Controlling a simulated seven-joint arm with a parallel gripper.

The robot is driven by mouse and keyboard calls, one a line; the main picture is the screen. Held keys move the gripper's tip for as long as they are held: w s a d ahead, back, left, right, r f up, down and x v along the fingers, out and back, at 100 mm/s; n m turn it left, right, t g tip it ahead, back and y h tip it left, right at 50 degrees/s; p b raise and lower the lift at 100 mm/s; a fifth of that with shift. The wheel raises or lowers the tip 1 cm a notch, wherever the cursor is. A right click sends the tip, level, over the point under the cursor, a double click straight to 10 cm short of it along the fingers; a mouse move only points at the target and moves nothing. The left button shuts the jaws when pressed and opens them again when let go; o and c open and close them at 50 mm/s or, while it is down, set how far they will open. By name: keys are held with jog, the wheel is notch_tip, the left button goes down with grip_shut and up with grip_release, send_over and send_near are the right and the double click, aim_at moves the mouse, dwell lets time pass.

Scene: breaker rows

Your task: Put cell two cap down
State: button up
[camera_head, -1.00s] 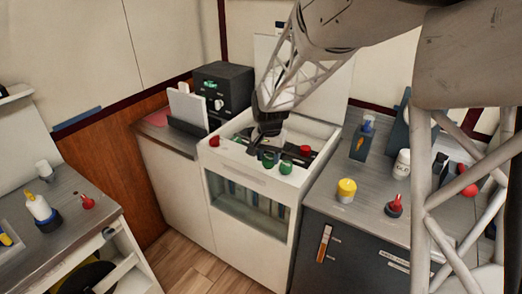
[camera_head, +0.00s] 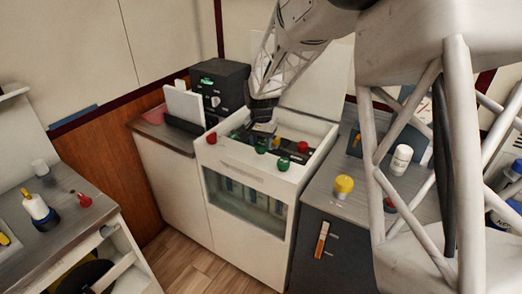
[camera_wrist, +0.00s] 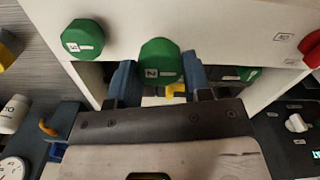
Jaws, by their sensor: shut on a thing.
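A green cap marked 2 (camera_wrist: 160,62) sits between the two blue fingers of my gripper (camera_wrist: 158,78) in the wrist view. My gripper is shut on it. In the head view, my gripper (camera_head: 262,124) is over the white cabinet (camera_head: 238,172), with the green cap (camera_head: 261,146) just below and in front of it. What is under the cap is hidden. A green cap marked 3 (camera_wrist: 83,38) is beside it in the wrist view; it also shows in the head view (camera_head: 283,164). Another green cap (camera_wrist: 249,73) is partly hidden by a finger.
A black box (camera_head: 222,85) is behind left. On the right counter are a yellow cap (camera_head: 343,186) and a white jar (camera_head: 401,159). My arm covers the right side.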

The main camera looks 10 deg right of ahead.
aim_at(261, 143)
jog(key=shift+f, duration=1.75)
jog(key=shift+f, duration=0.15)
jog(key=o, duration=0.9)
notch_tip(261, 143, up, 12)
jog(key=shift+r, duration=0.15)
jog(key=shift+s, duration=0.1)
